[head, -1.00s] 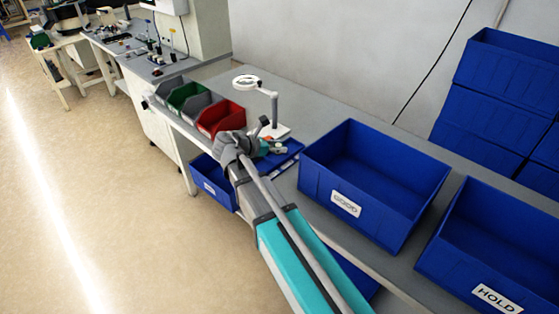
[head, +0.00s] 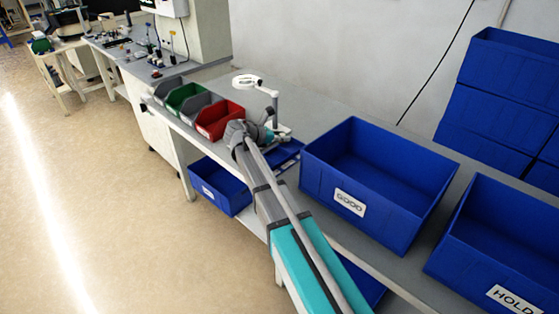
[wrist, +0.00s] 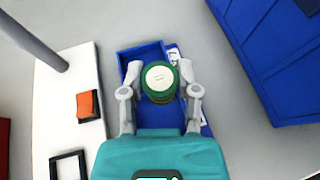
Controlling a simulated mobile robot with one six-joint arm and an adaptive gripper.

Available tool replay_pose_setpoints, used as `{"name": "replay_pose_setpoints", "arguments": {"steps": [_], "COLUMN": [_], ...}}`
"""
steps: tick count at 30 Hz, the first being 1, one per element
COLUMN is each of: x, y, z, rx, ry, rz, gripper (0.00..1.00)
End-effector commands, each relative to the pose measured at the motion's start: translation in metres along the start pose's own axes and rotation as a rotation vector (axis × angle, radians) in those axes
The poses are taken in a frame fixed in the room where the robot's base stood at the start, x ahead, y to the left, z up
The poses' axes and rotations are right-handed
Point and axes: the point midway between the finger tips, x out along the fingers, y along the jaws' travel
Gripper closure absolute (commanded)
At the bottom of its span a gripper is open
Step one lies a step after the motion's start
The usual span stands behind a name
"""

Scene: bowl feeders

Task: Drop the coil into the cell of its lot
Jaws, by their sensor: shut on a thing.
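The coil (wrist: 159,77) is a green spool with a pale round top, seen from above in the wrist view. My gripper (wrist: 159,70) is shut on it, with one grey finger on each side. Behind the coil is a small blue tray (wrist: 128,60) with raised walls; my gripper and the coil hide much of it, so its cells cannot be made out fully. A white label with unreadable print lies at its right side. In the head view the blue tray (head: 288,158) shows beside my wrist, and the coil cannot be made out there.
Grey, green and red bins (head: 220,121) line the bench to the left. Large blue GOOD (head: 325,190) and HOLD (head: 448,268) crates stand right. Bare bench lies behind the lamp.

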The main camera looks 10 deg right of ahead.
Motion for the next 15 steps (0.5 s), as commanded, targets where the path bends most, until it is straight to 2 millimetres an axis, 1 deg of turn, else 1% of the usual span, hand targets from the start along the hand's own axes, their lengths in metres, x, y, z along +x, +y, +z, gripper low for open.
{"name": "replay_pose_setpoints", "arguments": {"steps": [8,15], "x": [0.001,0.005], "y": [-0.001,-0.001], "z": [-0.001,-0.011], "rx": [0.000,0.000], "ry": [0.000,0.000], "rz": [-0.001,-0.002], "gripper": [1.00,1.00]}}
